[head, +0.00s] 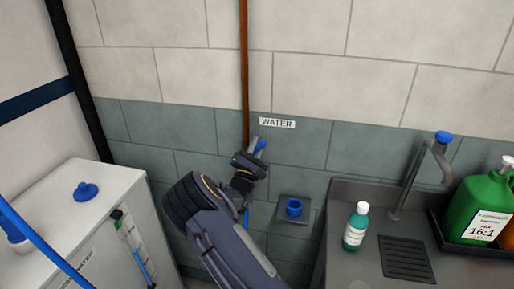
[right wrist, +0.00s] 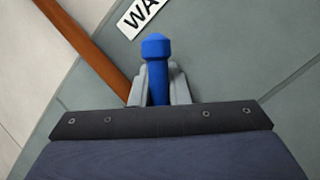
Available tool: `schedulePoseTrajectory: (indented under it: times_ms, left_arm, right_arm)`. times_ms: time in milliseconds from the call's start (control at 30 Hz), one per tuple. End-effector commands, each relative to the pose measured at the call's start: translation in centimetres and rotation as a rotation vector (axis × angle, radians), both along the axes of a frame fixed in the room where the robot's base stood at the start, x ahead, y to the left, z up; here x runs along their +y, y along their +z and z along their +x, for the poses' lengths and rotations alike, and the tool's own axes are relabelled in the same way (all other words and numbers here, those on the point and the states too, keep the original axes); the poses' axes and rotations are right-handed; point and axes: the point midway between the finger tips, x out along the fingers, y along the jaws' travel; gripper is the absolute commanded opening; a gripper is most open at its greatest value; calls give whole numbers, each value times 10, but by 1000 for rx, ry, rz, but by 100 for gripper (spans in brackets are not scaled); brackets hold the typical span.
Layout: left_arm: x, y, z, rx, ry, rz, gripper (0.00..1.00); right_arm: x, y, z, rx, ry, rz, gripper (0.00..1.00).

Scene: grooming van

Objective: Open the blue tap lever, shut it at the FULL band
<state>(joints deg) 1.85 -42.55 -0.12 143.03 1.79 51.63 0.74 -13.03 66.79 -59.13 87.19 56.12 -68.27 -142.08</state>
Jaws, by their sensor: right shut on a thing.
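The blue tap lever (head: 261,145) is on the tiled wall just below the WATER label (head: 277,122), beside the copper pipe. My right gripper (head: 254,152) is at the lever. In the right wrist view the lever (right wrist: 156,50) stands up between the two grey fingers of my right gripper (right wrist: 158,88), which are shut on it. The tap body is hidden behind my gripper. A white tank (head: 80,222) at the lower left carries a clear level gauge (head: 131,243) with blue in its lower part. I cannot read a FULL band on it. My left gripper is not in view.
A blue cap (head: 86,191) sits on the tank's top. A blue hose (head: 40,243) crosses the lower left. A blue cup (head: 294,208) is in a wall holder. Right, the grey sink counter (head: 350,196) holds a teal bottle (head: 356,227) and a green jug (head: 474,208).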

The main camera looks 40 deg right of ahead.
Motion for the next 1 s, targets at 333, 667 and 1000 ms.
schedulePoseTrajectory:
  times_ms: [333, 667, 1000]
  left_arm:
    - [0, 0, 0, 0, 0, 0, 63]
    - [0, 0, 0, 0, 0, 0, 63]
    - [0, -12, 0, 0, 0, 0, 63]
  right_arm:
    - [1, -1, 0, 4, 1, 2, 16]
    - [0, -1, 0, 1, 1, 1, 37]
    - [24, -16, -12, 3, 2, 2, 37]
